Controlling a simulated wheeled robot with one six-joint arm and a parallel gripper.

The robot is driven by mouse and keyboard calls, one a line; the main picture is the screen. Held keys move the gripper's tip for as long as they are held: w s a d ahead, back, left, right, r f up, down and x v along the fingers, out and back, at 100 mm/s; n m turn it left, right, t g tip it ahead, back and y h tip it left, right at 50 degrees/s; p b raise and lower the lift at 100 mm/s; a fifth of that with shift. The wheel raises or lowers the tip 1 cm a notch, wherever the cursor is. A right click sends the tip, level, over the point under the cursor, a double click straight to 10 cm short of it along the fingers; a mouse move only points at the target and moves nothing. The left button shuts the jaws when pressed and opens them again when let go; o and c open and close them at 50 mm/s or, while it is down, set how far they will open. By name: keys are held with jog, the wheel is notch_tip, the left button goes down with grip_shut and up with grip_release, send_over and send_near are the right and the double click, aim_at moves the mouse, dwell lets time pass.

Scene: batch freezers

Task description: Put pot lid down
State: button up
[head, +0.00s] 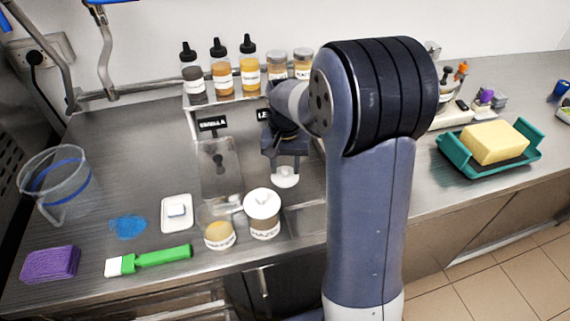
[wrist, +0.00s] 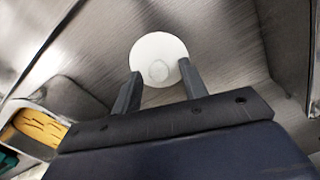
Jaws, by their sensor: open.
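A round white pot lid (wrist: 160,48) with a small knob lies against the steel surface in the wrist view. It also shows in the head view (head: 285,178), just below my gripper (head: 286,162). In the wrist view my gripper's fingertips (wrist: 160,74) are spread apart at the lid's near edge, one on each side. Whether they touch it I cannot tell. A jar with a white lid (head: 262,204) stands in front of the gripper. A jar with yellow contents (head: 218,234) stands to its left and seems to have no white lid.
Several bottles (head: 221,75) stand on a rack behind. A clear container (head: 219,170) is left of the gripper. A white dish (head: 177,212), green brush (head: 150,260), purple sponge (head: 50,263) and clear jug (head: 56,180) are further left. A teal tray (head: 527,160) holds a yellow block.

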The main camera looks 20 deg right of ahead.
aim_at(285, 168)
jog(key=shift+r, duration=0.15)
notch_tip(285, 168, up, 12)
dwell(0.4)
notch_tip(285, 168, down, 13)
jog(key=shift+r, duration=2.25)
jog(key=shift+f, duration=0.1)
